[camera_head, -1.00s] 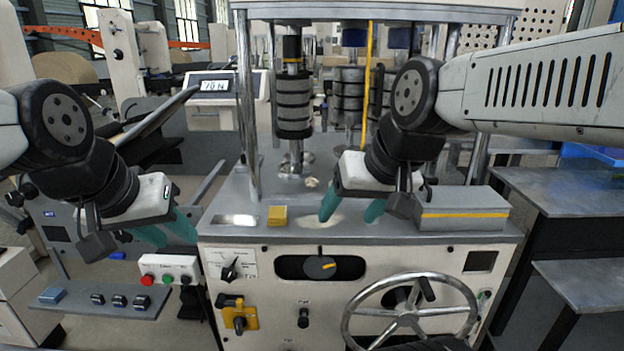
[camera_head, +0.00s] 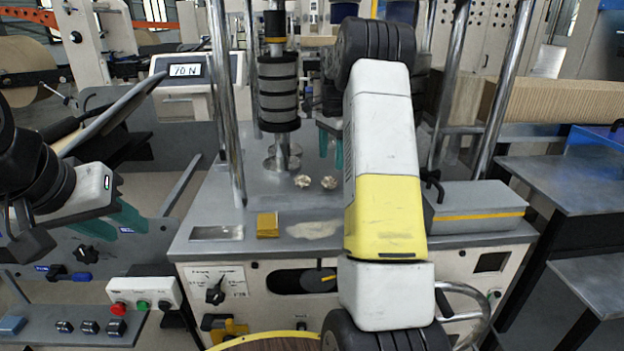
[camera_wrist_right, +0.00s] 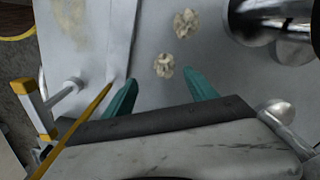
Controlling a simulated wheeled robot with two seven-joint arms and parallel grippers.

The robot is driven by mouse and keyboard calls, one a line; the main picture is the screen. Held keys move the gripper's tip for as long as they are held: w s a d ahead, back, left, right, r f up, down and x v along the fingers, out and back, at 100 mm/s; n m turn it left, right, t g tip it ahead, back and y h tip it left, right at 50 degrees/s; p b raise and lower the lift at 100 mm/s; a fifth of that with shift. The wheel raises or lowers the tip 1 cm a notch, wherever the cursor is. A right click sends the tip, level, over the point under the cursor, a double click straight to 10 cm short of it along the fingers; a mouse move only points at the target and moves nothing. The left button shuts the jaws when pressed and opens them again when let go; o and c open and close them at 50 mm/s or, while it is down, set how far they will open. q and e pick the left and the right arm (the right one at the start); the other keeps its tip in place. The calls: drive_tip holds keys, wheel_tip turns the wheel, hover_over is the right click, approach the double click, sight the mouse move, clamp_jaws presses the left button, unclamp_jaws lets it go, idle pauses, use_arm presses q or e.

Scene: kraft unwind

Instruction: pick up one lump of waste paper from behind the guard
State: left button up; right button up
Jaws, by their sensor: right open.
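Two crumpled cream lumps of waste paper lie on the grey machine deck: a left lump (camera_head: 302,181) and a right lump (camera_head: 329,183) in the head view. The right wrist view shows a nearer lump (camera_wrist_right: 164,65) and a farther lump (camera_wrist_right: 186,23). My right gripper (camera_head: 331,148) is behind the lumps in the head view, partly hidden by my arm. In the wrist view its teal fingers (camera_wrist_right: 160,78) are apart, with the nearer lump just ahead of the gap. My left gripper (camera_head: 118,217) is open and empty at the left. I cannot clearly identify the guard.
A roller stack (camera_head: 278,92) stands behind the lumps; its chrome base (camera_wrist_right: 280,15) is at upper right in the wrist view. Chrome posts (camera_head: 225,110) flank the deck. A yellow block (camera_head: 267,225) and a grey box (camera_head: 475,207) sit near its front edge. A yellow bar (camera_wrist_right: 72,130) is beside the right gripper.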

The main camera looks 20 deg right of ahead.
sight(330, 178)
drive_tip(key=f, duration=0.3)
drive_tip(key=shift+w+d, duration=0.25)
drive_tip(key=shift+d, duration=0.05)
drive_tip(key=f, duration=0.6)
drive_tip(key=shift+w, duration=0.35)
drive_tip(key=shift+c, duration=0.5)
drive_tip(key=c, duration=1.3)
